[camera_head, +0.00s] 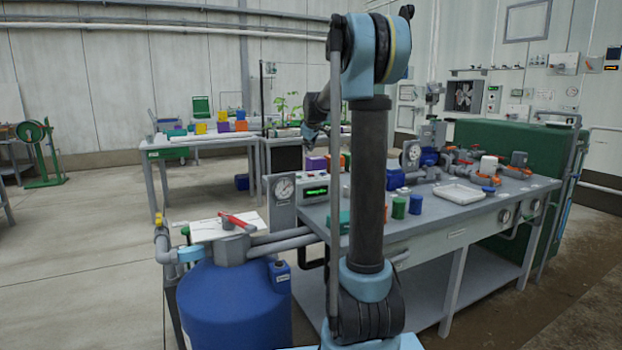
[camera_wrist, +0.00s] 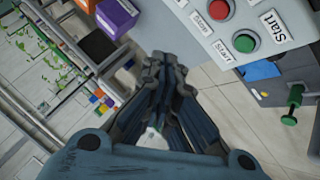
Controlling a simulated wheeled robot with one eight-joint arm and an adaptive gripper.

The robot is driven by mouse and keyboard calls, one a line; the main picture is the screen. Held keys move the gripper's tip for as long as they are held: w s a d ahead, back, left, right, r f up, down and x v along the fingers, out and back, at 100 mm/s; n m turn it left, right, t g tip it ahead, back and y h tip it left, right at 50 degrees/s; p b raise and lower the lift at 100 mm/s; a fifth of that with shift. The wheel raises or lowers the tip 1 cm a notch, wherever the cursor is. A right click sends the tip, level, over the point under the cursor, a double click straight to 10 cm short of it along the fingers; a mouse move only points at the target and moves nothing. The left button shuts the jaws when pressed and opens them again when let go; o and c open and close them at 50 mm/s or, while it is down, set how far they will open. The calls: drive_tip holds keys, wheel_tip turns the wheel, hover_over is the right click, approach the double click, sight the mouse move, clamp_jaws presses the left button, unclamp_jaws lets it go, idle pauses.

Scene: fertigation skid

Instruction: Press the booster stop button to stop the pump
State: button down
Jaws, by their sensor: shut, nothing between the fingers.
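In the wrist view a light grey control panel (camera_wrist: 188,12) fills the top right, tilted in the picture. It carries a red button (camera_wrist: 218,10) beside a small label that seems to read Stop, and a green button (camera_wrist: 245,43) beside Start labels. My gripper (camera_wrist: 163,62) has its dark fingers together, with nothing between them. Its tips appear below and left of the buttons in this view, apart from them. In the head view my gripper (camera_head: 309,134) is small and partly hidden by my own arm. The buttons cannot be made out there.
A blue tank (camera_head: 235,305) with a red-handled valve (camera_head: 237,222) stands front left. A green knob (camera_wrist: 295,95) projects beside the panel. Open floor lies left.

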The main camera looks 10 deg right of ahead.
drive_tip(key=shift+f, duration=0.1)
drive_tip(key=shift+f, duration=4.3)
drive_tip(key=shift+s+f, duration=0.1)
drive_tip(key=shift+f, duration=0.65)
drive_tip(key=shift+r, duration=0.8)
drive_tip(key=shift+r, duration=2.55)
